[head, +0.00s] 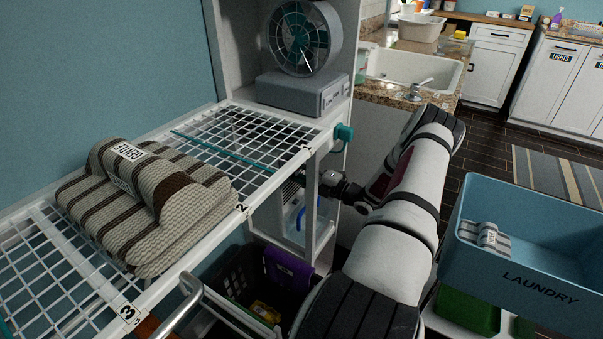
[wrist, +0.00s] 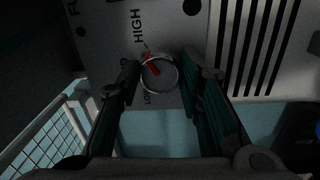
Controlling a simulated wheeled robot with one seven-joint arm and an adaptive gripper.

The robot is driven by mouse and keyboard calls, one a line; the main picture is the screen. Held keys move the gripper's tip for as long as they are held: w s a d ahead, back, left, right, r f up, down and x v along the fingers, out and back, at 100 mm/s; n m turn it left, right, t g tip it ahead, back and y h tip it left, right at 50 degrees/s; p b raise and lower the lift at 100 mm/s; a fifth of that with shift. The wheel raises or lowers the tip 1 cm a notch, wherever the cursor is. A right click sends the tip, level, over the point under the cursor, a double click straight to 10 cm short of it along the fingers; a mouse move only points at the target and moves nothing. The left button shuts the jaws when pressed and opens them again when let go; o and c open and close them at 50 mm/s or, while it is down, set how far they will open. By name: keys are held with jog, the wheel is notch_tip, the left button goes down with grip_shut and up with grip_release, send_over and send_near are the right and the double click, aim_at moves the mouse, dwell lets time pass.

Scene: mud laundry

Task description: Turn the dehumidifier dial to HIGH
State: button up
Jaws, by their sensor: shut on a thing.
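In the wrist view the dehumidifier's dial (wrist: 165,78) is a small round knob with a red mark on its upper left part. The word HIGH (wrist: 138,25) is printed above it on the grey panel, and a partly hidden LOW label lies below left. The red mark slants toward the upper left, on the HIGH side; I cannot tell if it lines up exactly. My gripper (wrist: 159,84) has its two dark fingers on either side of the dial, shut on it. In the head view my gripper (head: 312,179) is beside the shelf's right end; the dial is hidden there.
A white wire shelf (head: 222,142) holds a striped folded textile (head: 150,205) labelled GENTLE. A fan unit (head: 303,93) stands at its far end. A dark basket (head: 235,283) is below. A blue LAUNDRY bin (head: 540,285) stands right of my arm. A teal knob (head: 343,132) sticks out near the shelf corner.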

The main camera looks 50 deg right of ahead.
jog(key=shift+f, duration=0.1)
jog(key=o, duration=1.2)
jog(key=s, duration=1.2)
jog(key=shift+d+f, duration=0.2)
jog(key=shift+d, duration=0.1)
